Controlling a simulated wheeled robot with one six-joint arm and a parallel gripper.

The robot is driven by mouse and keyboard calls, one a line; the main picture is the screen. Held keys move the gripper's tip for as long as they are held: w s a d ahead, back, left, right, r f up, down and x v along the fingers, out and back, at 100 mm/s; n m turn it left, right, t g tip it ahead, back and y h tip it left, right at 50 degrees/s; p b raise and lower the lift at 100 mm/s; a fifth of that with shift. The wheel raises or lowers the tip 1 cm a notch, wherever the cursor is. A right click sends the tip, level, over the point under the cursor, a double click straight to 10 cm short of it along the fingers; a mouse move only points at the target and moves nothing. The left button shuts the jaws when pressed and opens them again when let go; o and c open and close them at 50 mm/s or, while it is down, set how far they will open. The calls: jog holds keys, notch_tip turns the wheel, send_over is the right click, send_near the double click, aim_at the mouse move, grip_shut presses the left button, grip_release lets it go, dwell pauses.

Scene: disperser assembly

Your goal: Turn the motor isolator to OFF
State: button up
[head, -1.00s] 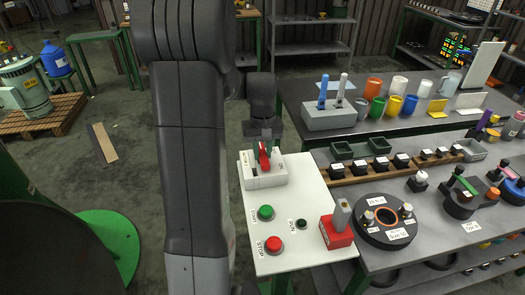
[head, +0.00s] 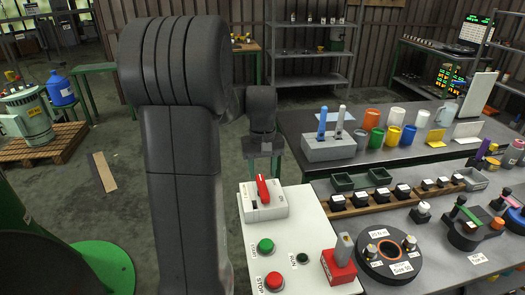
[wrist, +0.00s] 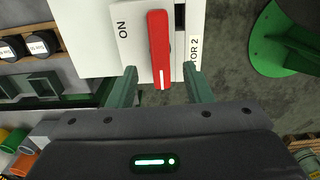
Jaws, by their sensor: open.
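The motor isolator (head: 278,208) is a pale box with a red lever (head: 262,189), at the back left corner of the white panel. In the wrist view the red lever (wrist: 159,45) runs nearly straight up and down the picture, with the printed word ON to its left. No OFF mark is readable, so I cannot tell the switch position from labels. My gripper (wrist: 161,72) is open, its two green fingers spread on either side of the lever's near end, apart from it. In the head view my gripper (head: 262,150) is behind the isolator, clear of the lever.
The white panel (head: 312,262) also carries a green START button (head: 266,246), a red STOP button (head: 274,281), a small RUN button (head: 302,259) and a red block with a grey handle (head: 339,265). A crowded grey table (head: 440,240) stands to the right.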

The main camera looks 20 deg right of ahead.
aim_at(262, 185)
notch_tip(262, 185, up, 9)
jog(key=shift+f, duration=0.2)
dwell(0.5)
notch_tip(262, 185, down, 14)
jog(key=shift+r, duration=0.1)
dwell(0.4)
jog(key=shift+p, duration=0.35)
jog(key=shift+m, duration=1.2)
jog(key=m, duration=0.5)
jog(key=shift+m, duration=0.4)
dwell(0.3)
